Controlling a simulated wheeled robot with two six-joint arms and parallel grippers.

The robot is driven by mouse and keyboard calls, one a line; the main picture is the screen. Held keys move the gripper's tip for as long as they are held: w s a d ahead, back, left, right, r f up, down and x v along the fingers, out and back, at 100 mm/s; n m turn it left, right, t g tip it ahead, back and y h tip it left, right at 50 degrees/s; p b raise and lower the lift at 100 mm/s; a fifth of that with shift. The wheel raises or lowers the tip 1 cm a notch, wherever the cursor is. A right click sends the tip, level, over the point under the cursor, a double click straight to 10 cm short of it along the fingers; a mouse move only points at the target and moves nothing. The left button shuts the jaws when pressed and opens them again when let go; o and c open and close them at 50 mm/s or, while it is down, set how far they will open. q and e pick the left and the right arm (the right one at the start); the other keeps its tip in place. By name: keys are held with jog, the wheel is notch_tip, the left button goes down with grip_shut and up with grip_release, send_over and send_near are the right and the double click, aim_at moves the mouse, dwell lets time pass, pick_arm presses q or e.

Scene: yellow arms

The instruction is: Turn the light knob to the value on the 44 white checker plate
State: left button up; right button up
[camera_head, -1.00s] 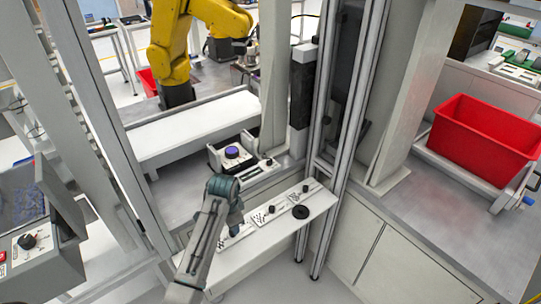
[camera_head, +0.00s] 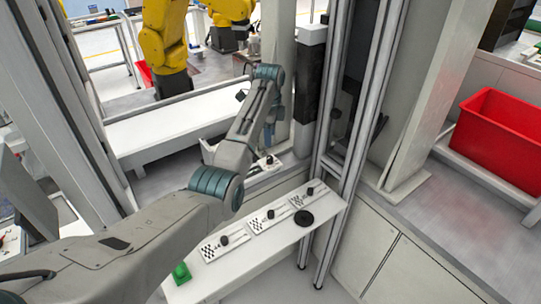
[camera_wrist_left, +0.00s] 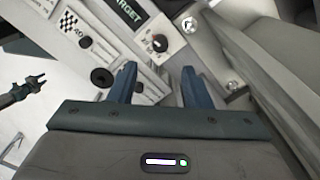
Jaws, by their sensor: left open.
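The light knob (camera_wrist_left: 160,42), dark with a red mark, sits on a small white panel beside a dark TARGET display (camera_wrist_left: 128,10). In the head view its panel (camera_head: 263,168) is partly hidden by my arm. My left gripper (camera_wrist_left: 158,76) is open and empty. In the wrist view the knob appears ahead, between the fingertips' directions; I cannot tell the remaining gap. A white checker plate (camera_wrist_left: 72,27) bears a number that looks like 40, its last digit unclear, with a black knob (camera_wrist_left: 85,42) next to it.
The white shelf (camera_head: 252,262) carries several checker plates with knobs, a black disc (camera_head: 304,218) and a green object (camera_head: 181,273). A metal frame post (camera_head: 345,110) stands close right. A red bin (camera_head: 500,140) is far right. A yellow arm (camera_head: 165,45) stands behind.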

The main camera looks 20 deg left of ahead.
aim_at(270, 158)
pick_arm(q)
notch_tip(270, 158, down, 10)
jog(key=shift+r+p, duration=0.25)
jog(key=shift+p, duration=0.7)
jog(key=shift+c, duration=0.2)
grip_shut()
